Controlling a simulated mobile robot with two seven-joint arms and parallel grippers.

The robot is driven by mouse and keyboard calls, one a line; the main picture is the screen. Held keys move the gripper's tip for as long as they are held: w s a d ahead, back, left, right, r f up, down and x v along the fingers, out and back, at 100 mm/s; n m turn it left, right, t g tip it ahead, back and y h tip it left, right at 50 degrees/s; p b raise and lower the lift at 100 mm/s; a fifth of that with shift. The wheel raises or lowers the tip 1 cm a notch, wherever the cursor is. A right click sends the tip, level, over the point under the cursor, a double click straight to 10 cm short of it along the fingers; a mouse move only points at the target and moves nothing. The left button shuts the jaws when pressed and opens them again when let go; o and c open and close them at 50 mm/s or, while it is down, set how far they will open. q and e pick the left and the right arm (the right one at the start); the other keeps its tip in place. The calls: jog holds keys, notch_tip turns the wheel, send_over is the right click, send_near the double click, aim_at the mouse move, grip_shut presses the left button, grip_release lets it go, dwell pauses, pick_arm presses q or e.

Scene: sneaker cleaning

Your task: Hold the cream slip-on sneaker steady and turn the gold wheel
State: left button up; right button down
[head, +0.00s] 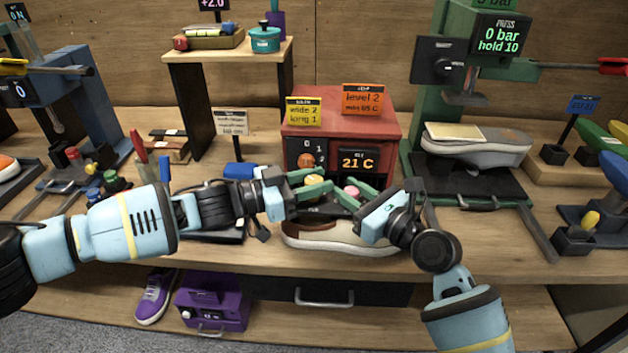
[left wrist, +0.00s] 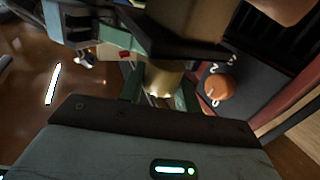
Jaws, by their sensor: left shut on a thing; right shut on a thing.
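The cream slip-on sneaker (head: 340,238) lies on its sole at the front of the bench, with a dark device above its opening. My left gripper (head: 312,189) is shut on the gold wheel (head: 313,180) above the sneaker. In the left wrist view, the gold wheel (left wrist: 163,82) sits between the green fingers of my left gripper (left wrist: 160,96). My right gripper (head: 349,196) reaches in from the right, its green fingers closed around a small pink knob (head: 351,192) beside the wheel. The fingers and wrists hide the sneaker's upper edge and part of the device.
A red heater box (head: 388,133) reading 21 C stands close behind my grippers. Its orange dial (left wrist: 219,88) shows in the left wrist view. A green press (head: 432,110) with a grey shoe (head: 478,146) stands right. A drawer handle (head: 324,298) sits below the bench edge.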

pick_arm(q)
jog(key=m+g, duration=0.1)
jog(key=g, duration=0.1)
jog(key=m+g+h, duration=0.1)
jog(key=m+g, duration=0.1)
jog(key=g, duration=0.1)
jog(key=shift+d+m, duration=0.15)
jog(key=shift+m, duration=0.15)
jog(key=shift+m+g+h, duration=0.3)
jog(key=shift+m+g, duration=1.1)
jog(key=shift+g, duration=0.8)
jog(key=shift+r+g, duration=0.1)
jog(key=shift+g, duration=0.3)
jog(key=shift+s+m+g, duration=0.1)
jog(key=shift+m+g, duration=0.5)
jog(key=o, duration=1)
jog(key=shift+c, duration=0.2)
jog(key=shift+a, duration=0.25)
jog(key=v, duration=0.6)
jog(key=shift+r, duration=0.1)
jog(key=shift+a, duration=0.55)
